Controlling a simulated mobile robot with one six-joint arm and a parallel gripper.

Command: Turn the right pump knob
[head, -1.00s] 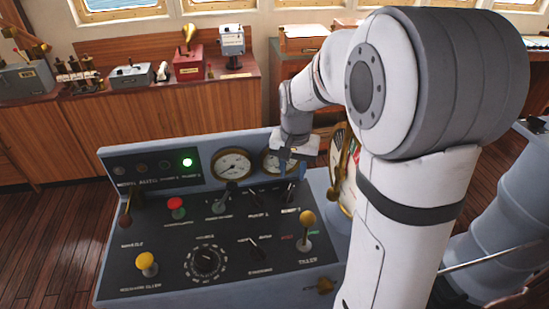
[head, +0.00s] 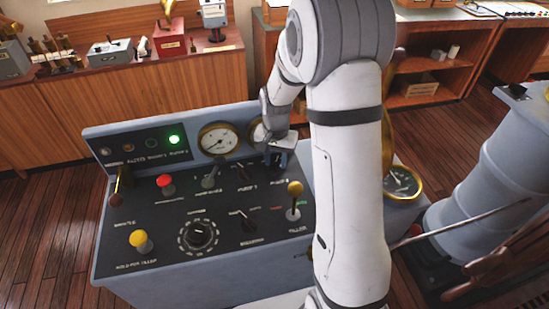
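The console panel (head: 140,262) is dark, in a grey housing. The left pump knob (head: 243,172) is a small black lever knob in its upper right part. The right pump knob stands to the right of it, above its label, and is mostly hidden by my gripper. My gripper (head: 277,160) points down at that spot, close to the panel. Its fingers are small and dark here; I cannot tell whether they are open or shut, or touch the knob.
A yellow-topped lever (head: 295,190) stands just in front and right of my gripper. A round gauge (head: 218,141) is behind to the left, and another is partly hidden by my arm. A red knob (head: 166,183), a yellow knob (head: 139,240) and a dial (head: 199,234) are further left.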

